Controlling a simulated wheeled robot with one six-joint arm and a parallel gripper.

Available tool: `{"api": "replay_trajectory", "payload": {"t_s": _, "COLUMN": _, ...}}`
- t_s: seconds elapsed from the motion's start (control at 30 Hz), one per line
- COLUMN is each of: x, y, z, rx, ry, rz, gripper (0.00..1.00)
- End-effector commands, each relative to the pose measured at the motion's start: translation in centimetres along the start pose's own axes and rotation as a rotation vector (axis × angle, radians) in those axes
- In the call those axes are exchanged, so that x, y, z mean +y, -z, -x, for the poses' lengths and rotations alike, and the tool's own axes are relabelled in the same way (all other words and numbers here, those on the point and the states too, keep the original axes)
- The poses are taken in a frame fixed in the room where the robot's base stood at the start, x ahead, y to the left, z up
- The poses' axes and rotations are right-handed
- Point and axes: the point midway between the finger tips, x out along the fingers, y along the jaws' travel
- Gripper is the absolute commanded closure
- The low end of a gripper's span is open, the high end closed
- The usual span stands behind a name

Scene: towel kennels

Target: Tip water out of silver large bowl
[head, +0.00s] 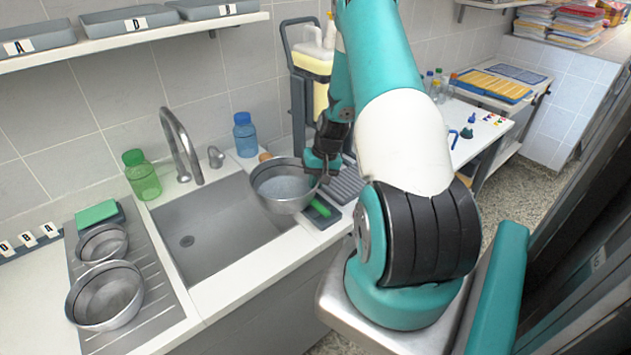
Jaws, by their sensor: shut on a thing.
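A large silver bowl (284,197) is held at the right end of the sink (217,232), partly over the basin and partly over its right rim. What looks like water (287,187) shows inside it. The bowl looks close to level. My gripper (318,168) is shut on the right side of the bowl's rim. The fingertips are partly hidden by the gripper body. Two other silver bowls, one smaller (103,244) and one larger (106,296), rest on the ridged drainboard left of the sink.
A faucet (181,147) rises behind the basin. A green bottle (142,176) and a blue bottle (245,135) stand along the back edge. The basin's left part is empty.

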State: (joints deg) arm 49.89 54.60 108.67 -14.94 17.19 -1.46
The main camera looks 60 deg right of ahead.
Motion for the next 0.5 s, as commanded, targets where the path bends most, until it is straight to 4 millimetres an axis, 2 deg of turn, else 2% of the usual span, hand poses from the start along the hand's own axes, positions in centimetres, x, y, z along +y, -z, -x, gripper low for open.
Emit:
{"api": "replay_trajectory", "payload": {"t_s": 0.17, "x": -1.0, "y": -0.2, "z": 1.4, "rx": 0.061, "ry": -0.117, "rz": 0.026, "gripper": 1.0}}
{"api": "replay_trajectory", "payload": {"t_s": 0.5, "x": -2.9, "y": -0.7, "z": 4.6, "rx": 0.278, "ry": -0.535, "rz": 0.09, "gripper": 1.0}}
